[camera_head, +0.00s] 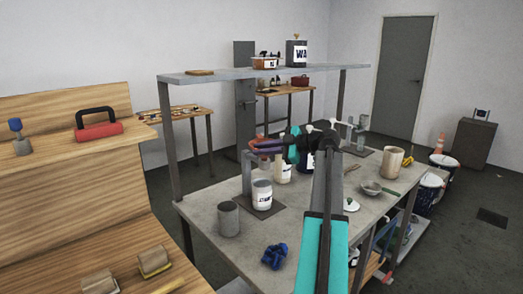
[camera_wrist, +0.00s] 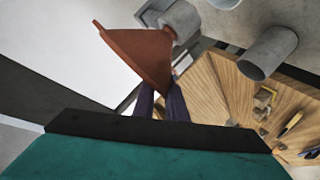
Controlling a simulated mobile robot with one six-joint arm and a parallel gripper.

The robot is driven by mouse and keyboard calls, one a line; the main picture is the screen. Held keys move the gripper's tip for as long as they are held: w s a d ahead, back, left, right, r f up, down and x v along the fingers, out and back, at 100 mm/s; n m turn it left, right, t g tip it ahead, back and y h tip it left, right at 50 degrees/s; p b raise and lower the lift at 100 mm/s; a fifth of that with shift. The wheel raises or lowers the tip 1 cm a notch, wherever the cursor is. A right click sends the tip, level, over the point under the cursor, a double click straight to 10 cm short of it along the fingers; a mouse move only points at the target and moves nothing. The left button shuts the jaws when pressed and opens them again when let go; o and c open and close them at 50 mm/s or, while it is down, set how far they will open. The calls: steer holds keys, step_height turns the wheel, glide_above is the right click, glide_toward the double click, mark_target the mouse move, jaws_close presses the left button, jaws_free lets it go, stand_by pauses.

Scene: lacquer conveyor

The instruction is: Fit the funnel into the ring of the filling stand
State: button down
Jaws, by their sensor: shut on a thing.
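The funnel (camera_wrist: 142,58) is reddish brown and shows large in the wrist view, beyond the purple fingers of my gripper (camera_wrist: 160,105). My gripper (camera_head: 266,148) is shut on the funnel near its edge. In the head view the funnel (camera_head: 253,143) is a small brown shape at the fingers, above the filling stand. The filling stand has a grey upright (camera_head: 246,174) and a dark base plate, with a white labelled can (camera_head: 262,195) on it. The ring is not clearly visible, and I cannot tell whether the funnel touches it.
A grey cup (camera_head: 228,219) stands left of the can, and it also shows in the wrist view (camera_wrist: 266,53). A blue object (camera_head: 274,256) lies near the grey table's (camera_head: 215,250) front edge. A beige container (camera_head: 393,163) and a strainer (camera_head: 371,188) are to the right. A shelf (camera_head: 225,76) spans above.

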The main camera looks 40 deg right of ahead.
steer(key=shift+f+b, duration=0.4)
steer(key=shift+f, duration=0.05)
steer(key=c, duration=1.7)
jaws_free()
steer(key=shift+s, duration=0.15)
steer(key=b+v, duration=0.2)
steer(key=v, duration=1.1)
steer(key=shift+s+d+r, duration=0.1)
steer(key=shift+s+r, duration=0.05)
steer(key=shift+s, duration=0.15)
